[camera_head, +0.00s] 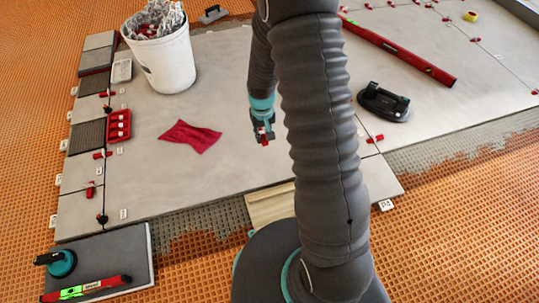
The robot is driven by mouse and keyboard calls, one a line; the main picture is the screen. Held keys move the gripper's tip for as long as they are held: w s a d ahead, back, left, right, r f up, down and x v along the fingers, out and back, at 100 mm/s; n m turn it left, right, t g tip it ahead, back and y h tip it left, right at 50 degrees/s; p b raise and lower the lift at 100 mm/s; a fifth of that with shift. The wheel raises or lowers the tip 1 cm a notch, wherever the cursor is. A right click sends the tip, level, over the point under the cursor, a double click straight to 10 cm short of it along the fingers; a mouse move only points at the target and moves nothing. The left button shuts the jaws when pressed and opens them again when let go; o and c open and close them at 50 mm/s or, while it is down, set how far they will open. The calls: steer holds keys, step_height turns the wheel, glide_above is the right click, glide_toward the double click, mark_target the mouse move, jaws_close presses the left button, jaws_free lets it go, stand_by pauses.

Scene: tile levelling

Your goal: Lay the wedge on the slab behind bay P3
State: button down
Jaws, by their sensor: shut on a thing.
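My gripper (263,136) hangs over the large grey slab (225,165) near the picture's middle, with its fingers pointing down. It is shut on a small red wedge (264,142), which is partly hidden by the fingers. The gripper looks to be above the slab, clear of other things. A white tag (386,205) at the slab's front right corner seems to read P4. Several other tags, such as one at the left edge (52,221), are too small to read, so I cannot tell which bay is P3.
A white bucket (165,62), a red cloth (190,136), a red tray (119,125) and a dark suction lifter (383,103) stand on the slabs. A long red level (400,50) lies at right. Several red clips line the joints. The slab around my gripper is bare.

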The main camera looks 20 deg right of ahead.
steer(key=w+d+f+p, duration=0.2)
steer(key=d+f, duration=0.8)
steer(key=f, duration=0.2)
glide_above(259, 167)
step_height(259, 167, down, 7)
steer(key=shift+d+f, duration=0.15)
steer(key=shift+f, duration=2.05)
steer(key=shift+f+b, duration=0.2)
steer(key=shift+b, duration=0.1)
steer(key=c, duration=1)
jaws_free()
steer(key=shift+r, duration=0.15)
